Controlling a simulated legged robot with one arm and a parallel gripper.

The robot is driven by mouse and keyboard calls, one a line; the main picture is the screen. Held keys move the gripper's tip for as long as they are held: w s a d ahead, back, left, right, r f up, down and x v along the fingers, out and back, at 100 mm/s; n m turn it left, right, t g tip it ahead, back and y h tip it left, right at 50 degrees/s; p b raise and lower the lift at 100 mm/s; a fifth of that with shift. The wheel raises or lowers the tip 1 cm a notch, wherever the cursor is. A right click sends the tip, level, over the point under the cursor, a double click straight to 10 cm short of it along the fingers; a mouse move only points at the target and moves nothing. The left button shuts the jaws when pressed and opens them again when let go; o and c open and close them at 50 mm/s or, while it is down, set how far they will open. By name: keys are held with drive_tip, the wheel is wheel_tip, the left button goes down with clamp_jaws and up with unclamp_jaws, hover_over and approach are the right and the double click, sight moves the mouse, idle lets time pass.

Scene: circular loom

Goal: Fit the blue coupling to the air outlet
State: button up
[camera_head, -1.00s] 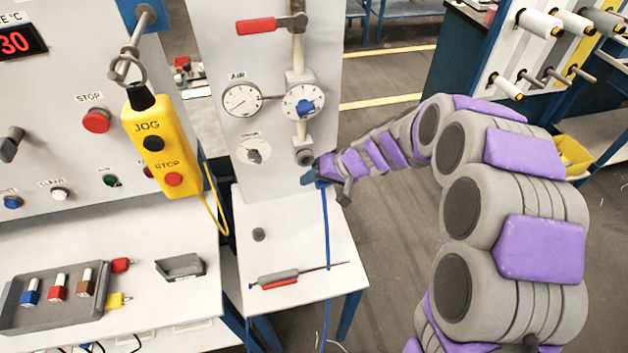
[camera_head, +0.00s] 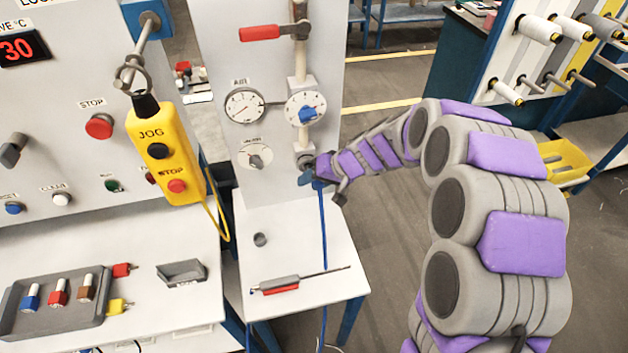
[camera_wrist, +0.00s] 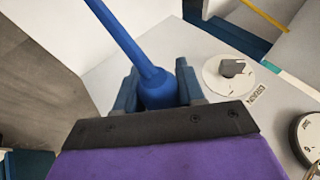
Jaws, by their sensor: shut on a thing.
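The blue coupling (camera_wrist: 158,92) sits between the two blue fingers of my gripper (camera_wrist: 157,88) in the wrist view, with its blue hose running up and left. In the head view my gripper (camera_head: 307,178) is at the lower part of the air panel, and the hose (camera_head: 323,230) hangs down from it. The grey air outlet (camera_head: 304,160) sticks out of the panel under the gauge with the blue knob, right at my gripper's tip. The coupling's front end is hidden, so I cannot tell whether it touches the outlet or sits on it.
The air panel (camera_head: 262,195) carries two gauges, a red-handled valve (camera_head: 262,33) and the drain knob (camera_head: 256,157), which also shows in the wrist view (camera_wrist: 232,68). A yellow jog pendant (camera_head: 160,150) hangs left.

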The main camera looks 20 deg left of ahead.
drive_tip(key=shift+a+f, duration=0.1)
drive_tip(key=shift+a, duration=0.25)
drive_tip(key=shift+s+a+f, duration=0.1)
drive_tip(key=shift+s+a, duration=0.1)
drive_tip(key=shift+s, duration=0.05)
drive_tip(key=shift+s, duration=0.1)
drive_tip(key=shift+w+a, duration=0.2)
drive_tip(key=shift+w, duration=0.15)
drive_tip(key=shift+w+a, duration=0.25)
drive_tip(key=shift+w, duration=0.1)
drive_tip(key=o, duration=1.2)
drive_tip(key=shift+a, duration=0.15)
drive_tip(key=shift+o, duration=0.2)
